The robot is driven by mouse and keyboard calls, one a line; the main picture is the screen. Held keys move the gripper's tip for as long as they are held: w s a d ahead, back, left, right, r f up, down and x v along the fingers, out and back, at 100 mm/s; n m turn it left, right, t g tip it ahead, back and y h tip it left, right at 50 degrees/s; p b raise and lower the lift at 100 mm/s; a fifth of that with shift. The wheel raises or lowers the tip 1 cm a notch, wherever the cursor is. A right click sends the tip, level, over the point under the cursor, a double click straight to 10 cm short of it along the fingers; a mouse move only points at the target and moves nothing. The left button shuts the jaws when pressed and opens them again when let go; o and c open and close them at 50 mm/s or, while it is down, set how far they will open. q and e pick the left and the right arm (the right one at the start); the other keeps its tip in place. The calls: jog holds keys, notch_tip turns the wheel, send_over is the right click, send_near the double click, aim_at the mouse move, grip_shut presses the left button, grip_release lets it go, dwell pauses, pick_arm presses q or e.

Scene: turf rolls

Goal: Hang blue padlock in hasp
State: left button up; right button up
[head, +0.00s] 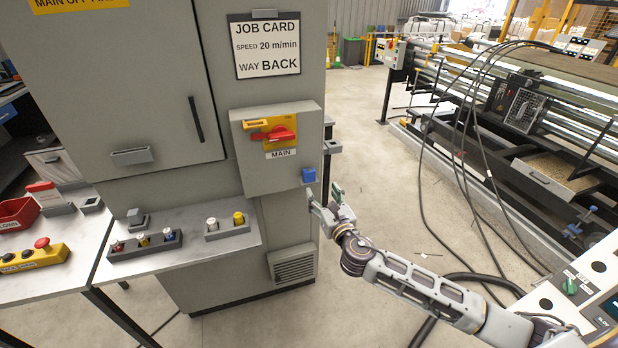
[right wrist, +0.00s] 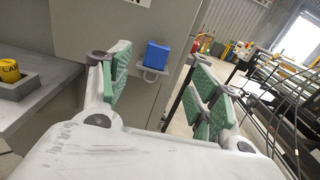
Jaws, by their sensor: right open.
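The blue padlock (head: 309,174) is at the lower right corner of the grey MAIN switch box. In the right wrist view the blue padlock (right wrist: 157,54) sits above a small grey bracket (right wrist: 150,74). My right gripper (head: 325,203) is open and empty, below and slightly right of the padlock in the head view. In the right wrist view the padlock lies beyond the green finger pads, between them across the picture. The MAIN switch has a red handle (head: 281,134) and a yellow plate (head: 262,122); I cannot make out the hasp clearly. My left gripper is not in view.
A job card (head: 267,46) hangs above the switch box. A roller machine (head: 540,120) and loose cables stand at right. The floor between is open.

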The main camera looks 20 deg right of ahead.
aim_at(310, 173)
jog(key=shift+w+a, duration=0.1)
jog(key=shift+w, duration=3.1)
jog(key=shift+w+p, duration=0.3)
jog(key=shift+w, duration=0.55)
jog(key=shift+w, duration=0.1)
jog(key=shift+w+a+f, duration=0.15)
jog(key=shift+w, duration=1.1)
jog(key=shift+w+a+f, duration=0.1)
jog(key=shift+w, duration=1.15)
jog(key=shift+c, duration=0.3)
jog(key=c, duration=1.1)
jog(key=shift+r, duration=0.2)
jog(key=shift+r+p, duration=0.35)
jog(key=shift+r, duration=0.2)
notch_tip(310, 173, up, 27)
jog(key=p, duration=0.2)
jog(key=shift+f, duration=0.2)
